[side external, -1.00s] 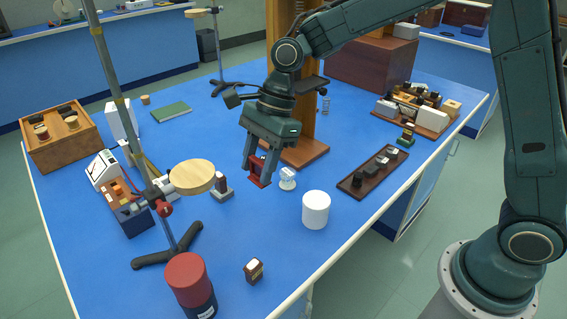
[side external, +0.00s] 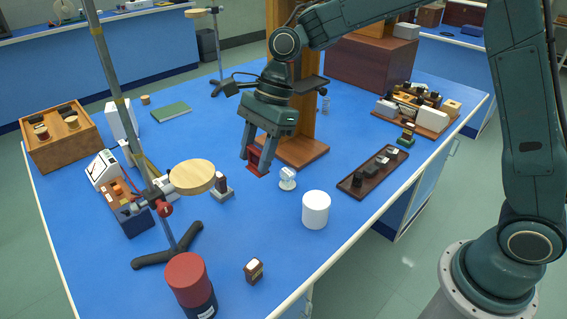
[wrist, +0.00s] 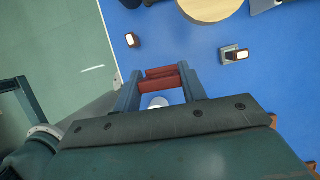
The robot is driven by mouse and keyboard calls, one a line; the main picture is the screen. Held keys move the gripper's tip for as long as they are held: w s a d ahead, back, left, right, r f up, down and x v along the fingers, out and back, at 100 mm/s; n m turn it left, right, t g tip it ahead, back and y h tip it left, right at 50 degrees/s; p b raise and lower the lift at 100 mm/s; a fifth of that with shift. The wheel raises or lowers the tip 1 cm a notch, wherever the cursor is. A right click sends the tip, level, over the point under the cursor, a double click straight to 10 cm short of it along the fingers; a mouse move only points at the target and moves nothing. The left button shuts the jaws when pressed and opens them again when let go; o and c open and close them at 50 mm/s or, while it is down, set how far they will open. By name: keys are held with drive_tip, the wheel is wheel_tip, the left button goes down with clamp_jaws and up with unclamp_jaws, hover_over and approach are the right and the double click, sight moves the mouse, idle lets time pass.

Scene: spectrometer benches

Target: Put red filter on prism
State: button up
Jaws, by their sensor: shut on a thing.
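My gripper (side external: 259,160) is shut on the red filter (side external: 257,159), a small red frame held above the blue bench. In the wrist view the red filter (wrist: 162,78) spans the space between my two fingers. A small whitish, glassy piece on a round base (side external: 287,178) stands below and right of the filter, apart from it; it may be the prism, but I cannot tell for sure. A dark upright piece on a grey base (side external: 222,188) stands to the left; it also shows in the wrist view (wrist: 235,55).
A white cylinder (side external: 316,209) stands right of centre. A stand with a round wooden plate (side external: 194,177) rises at left. A tall wooden post stands on a wooden base (side external: 297,152) behind my gripper. A dark tray (side external: 372,172) lies right. Open blue bench lies between.

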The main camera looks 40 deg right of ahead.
drive_tip(key=w+d+r, duration=0.3)
drive_tip(key=w+d, duration=0.3)
drive_tip(key=d, duration=0.2)
drive_tip(key=r, duration=0.2)
hover_over(283, 175)
drive_tip(key=shift+d, duration=1.05)
drive_tip(key=shift+f, duration=0.15)
drive_tip(key=shift+f, duration=9.9)
drive_tip(key=shift+f, duration=0.15)
drive_tip(key=o, duration=1)
drive_tip(key=shift+c, duration=0.2)
